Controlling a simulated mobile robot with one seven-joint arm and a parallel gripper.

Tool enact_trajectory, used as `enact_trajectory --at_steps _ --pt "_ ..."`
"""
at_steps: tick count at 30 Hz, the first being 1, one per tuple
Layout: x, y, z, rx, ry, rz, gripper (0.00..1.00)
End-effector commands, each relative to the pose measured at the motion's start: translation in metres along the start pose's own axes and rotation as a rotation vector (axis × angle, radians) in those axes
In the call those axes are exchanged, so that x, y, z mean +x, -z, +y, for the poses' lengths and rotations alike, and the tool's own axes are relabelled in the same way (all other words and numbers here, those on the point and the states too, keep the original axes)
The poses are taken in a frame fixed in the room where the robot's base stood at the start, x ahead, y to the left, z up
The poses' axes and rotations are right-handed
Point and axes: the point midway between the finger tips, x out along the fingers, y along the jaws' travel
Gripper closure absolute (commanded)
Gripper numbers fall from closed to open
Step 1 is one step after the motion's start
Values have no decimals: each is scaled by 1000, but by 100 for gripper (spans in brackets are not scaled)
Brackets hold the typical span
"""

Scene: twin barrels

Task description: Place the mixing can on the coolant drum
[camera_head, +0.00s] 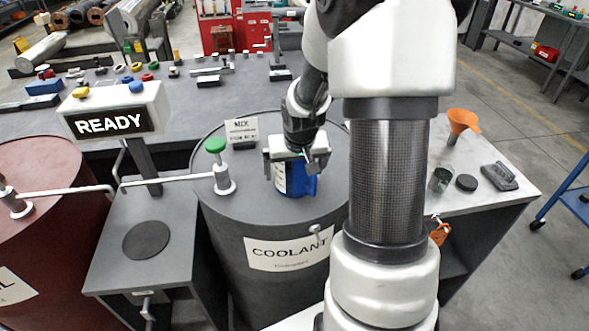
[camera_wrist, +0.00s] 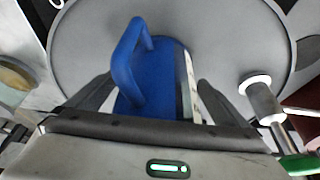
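The mixing can is a blue can (camera_head: 299,184) with a white label and a blue handle. It appears upright on the grey top of the coolant drum (camera_head: 262,206), right of the green-capped valve. The drum carries a COOLANT label. My gripper (camera_head: 293,165) is over the can from above, with one finger on each side. In the wrist view the can (camera_wrist: 150,85) is between the two fingers of my gripper (camera_wrist: 153,90), and narrow gaps show beside it. The fingers look open. The can's underside is hidden.
A green-capped valve (camera_head: 222,172) with a pipe and a small sign card (camera_head: 241,131) stand on the drum. A READY sign (camera_head: 112,115) rises at left. A red drum (camera_head: 45,215) is at far left. An orange funnel (camera_head: 461,124) stands on the right bench.

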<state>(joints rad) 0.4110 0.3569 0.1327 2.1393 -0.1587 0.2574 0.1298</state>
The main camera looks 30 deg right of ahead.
Motion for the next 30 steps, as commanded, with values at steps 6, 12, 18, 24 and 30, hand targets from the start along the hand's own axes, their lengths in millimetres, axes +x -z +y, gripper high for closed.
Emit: enact_trajectory --at_steps 6,12,18,24,30 --pt "0 0 0 0 0 0 1" --pt "-12 3 0 0 0 2 1" --pt "-54 4 1 2 -1 5 1" --pt "-95 3 0 0 -1 4 1" --pt "-118 2 0 0 -1 2 1"
